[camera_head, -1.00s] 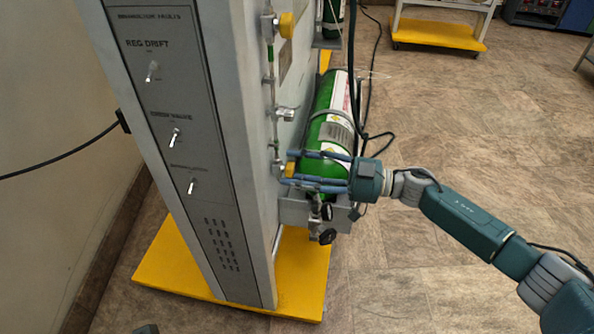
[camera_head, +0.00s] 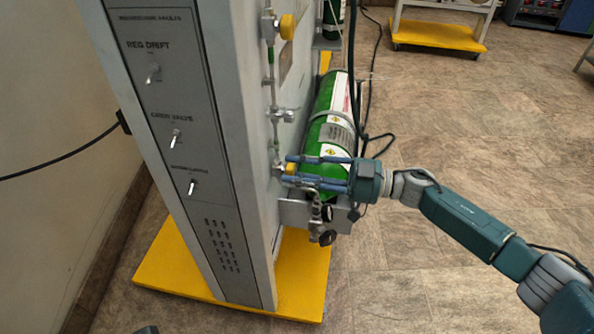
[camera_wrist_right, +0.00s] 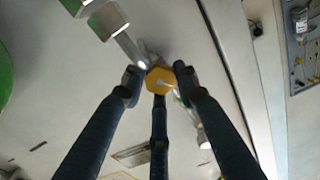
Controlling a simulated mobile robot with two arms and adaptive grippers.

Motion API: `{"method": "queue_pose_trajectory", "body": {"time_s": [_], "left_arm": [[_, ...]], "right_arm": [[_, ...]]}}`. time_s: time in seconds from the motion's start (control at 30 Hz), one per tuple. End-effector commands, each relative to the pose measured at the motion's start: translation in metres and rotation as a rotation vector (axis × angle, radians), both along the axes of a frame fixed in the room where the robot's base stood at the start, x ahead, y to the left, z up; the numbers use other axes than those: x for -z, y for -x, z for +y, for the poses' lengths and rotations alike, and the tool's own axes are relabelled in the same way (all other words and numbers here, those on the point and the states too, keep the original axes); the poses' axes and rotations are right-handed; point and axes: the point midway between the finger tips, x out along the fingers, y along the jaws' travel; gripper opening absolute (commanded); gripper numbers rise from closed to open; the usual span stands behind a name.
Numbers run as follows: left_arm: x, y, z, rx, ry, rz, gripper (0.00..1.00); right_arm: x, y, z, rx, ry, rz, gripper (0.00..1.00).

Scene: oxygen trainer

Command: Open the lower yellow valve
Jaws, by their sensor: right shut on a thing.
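The lower yellow valve (camera_head: 291,169) sits low on the pipe at the side of the grey cabinet, left of the green cylinder. My right gripper (camera_head: 288,169) reaches in from the right with its blue fingers around the valve. In the right wrist view the yellow knob (camera_wrist_right: 160,79) lies between the tips of my right gripper (camera_wrist_right: 160,82), which are shut on it. The upper yellow valve (camera_head: 288,27) is higher on the same pipe, apart from the gripper.
The green cylinder (camera_head: 330,118) stands strapped close behind the fingers. A gauge and fittings (camera_head: 325,238) hang below the hand. A dark hose (camera_head: 367,110) runs beside the cylinder. The yellow base (camera_head: 300,290) juts out at floor level.

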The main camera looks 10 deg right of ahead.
Motion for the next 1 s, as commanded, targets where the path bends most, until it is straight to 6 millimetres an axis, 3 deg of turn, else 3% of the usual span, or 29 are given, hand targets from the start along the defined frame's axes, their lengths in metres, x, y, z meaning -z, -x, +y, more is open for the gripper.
{"method": "queue_pose_trajectory", "body": {"time_s": [0.47, 1.0], "left_arm": [[0.008, -0.002, 0.0, 0.001, -0.001, 0.006, 0.4], [0.034, -0.009, -0.001, 0.004, -0.004, 0.017, 0.4]], "right_arm": [[0.004, 0.001, 0.0, -0.001, 0.033, -0.08, 0.04], [0.006, 0.001, -0.001, -0.002, 0.152, -0.439, 0.04]]}}
